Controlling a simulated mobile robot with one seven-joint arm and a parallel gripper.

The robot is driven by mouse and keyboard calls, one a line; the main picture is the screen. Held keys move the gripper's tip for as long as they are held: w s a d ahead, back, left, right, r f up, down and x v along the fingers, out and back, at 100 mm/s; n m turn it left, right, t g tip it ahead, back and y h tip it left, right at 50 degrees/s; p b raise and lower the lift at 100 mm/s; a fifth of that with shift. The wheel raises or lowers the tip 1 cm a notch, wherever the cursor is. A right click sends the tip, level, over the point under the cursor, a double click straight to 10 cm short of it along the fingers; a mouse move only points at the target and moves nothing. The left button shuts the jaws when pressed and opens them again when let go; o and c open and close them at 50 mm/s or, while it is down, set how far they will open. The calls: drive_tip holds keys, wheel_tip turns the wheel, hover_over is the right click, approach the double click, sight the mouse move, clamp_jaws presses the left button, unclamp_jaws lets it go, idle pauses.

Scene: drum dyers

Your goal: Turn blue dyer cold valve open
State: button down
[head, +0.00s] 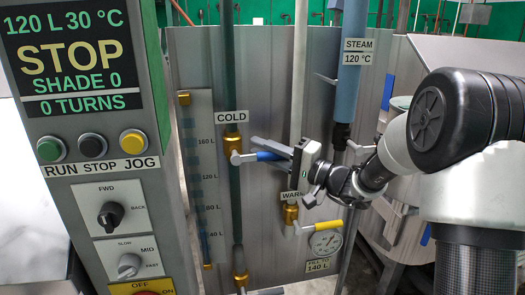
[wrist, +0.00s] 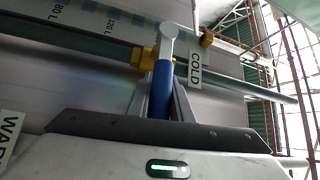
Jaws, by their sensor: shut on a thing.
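The cold valve is a brass body (head: 233,143) on a dark vertical pipe under the COLD label (head: 232,117). Its lever has a grey hub and a blue grip (head: 264,156), sticking out to the right, roughly across the pipe. My gripper (head: 272,150) reaches in from the right and is shut on the blue grip. In the wrist view, the blue grip (wrist: 162,92) lies between my two fingers, with the grey hub beyond it. The far finger and part of the grip are hidden in the head view.
A blue steam pipe (head: 353,75) stands to the right. The control panel (head: 95,150) at left reads 120 L, 30 °C, STOP. A sight gauge (head: 203,180) stands beside the cold pipe.

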drive_tip(key=r+n+h+b, duration=0.1)
drive_tip(key=n+h, duration=0.1)
drive_tip(key=a+r+n+g+h+b, duration=0.1)
drive_tip(key=r+h, duration=0.1)
drive_tip(key=shift+s+a+r+n+g+b, duration=0.1)
drive_tip(key=shift+s+r+n+g+b, duration=0.1)
drive_tip(key=shift+r+n+g+b, duration=0.15)
drive_tip(key=shift+s+a+r+n+h, duration=0.15)
drive_tip(key=shift+a+r+n+h, duration=0.5)
drive_tip(key=shift+n+h, duration=0.35)
drive_tip(key=shift+s+a+r+n+h+p, duration=0.2)
drive_tip(key=shift+a+n+h+p, duration=0.1)
drive_tip(key=shift+h+p, duration=0.35)
drive_tip(key=c, duration=1.6)
unclamp_jaws()
